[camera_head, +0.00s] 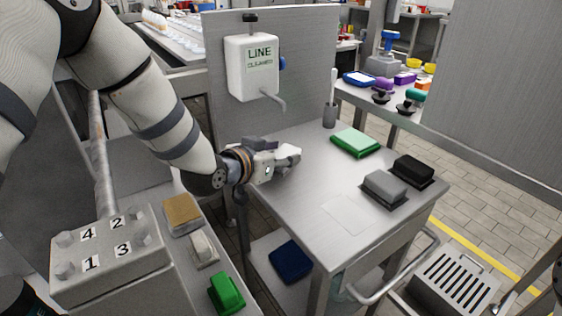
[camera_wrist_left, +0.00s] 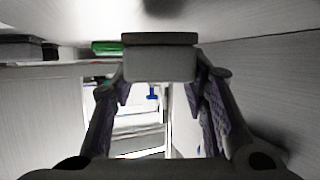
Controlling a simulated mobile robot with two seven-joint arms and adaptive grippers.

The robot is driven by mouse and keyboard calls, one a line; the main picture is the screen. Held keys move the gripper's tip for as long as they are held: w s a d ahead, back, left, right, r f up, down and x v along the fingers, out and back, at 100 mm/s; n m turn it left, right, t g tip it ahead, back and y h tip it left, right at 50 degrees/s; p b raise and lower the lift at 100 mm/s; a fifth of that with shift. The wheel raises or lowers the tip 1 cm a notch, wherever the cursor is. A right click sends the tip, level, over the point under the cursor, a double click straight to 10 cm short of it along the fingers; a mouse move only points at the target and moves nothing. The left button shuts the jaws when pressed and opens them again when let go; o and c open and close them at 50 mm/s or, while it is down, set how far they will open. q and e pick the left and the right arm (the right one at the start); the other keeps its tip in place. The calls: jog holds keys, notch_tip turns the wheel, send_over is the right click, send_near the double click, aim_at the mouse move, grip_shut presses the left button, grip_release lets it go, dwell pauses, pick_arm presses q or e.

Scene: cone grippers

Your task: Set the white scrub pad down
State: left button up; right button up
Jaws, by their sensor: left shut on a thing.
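My left gripper (camera_head: 284,158) is over the far left part of the steel table (camera_head: 310,165) in the head view. It is shut on the white scrub pad, which is mostly hidden by the fingers there. In the left wrist view the pad (camera_wrist_left: 160,62) shows as a shaded grey block between the fingertips, with a darker layer along one face. I cannot tell whether the pad touches the table. A pale rectangle (camera_head: 347,215) is marked on the table near its front and is bare. My right gripper is not in view.
A green pad (camera_head: 355,142), a grey pad (camera_head: 384,189) and a black pad (camera_head: 411,171) lie on the table. A brush holder (camera_head: 329,115) stands at the back. A dispenser (camera_head: 252,68) hangs on the panel behind. Tan, pale and green pads (camera_head: 226,293) lie at lower left.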

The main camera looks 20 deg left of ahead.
pick_arm(q)
notch_tip(320, 180, down, 2)
jog(key=shift+f, duration=0.1)
jog(key=shift+r, duration=0.25)
jog(key=o, duration=0.4)
jog(key=shift+f, duration=0.15)
jog(key=o, duration=0.5)
jog(key=shift+c, duration=0.2)
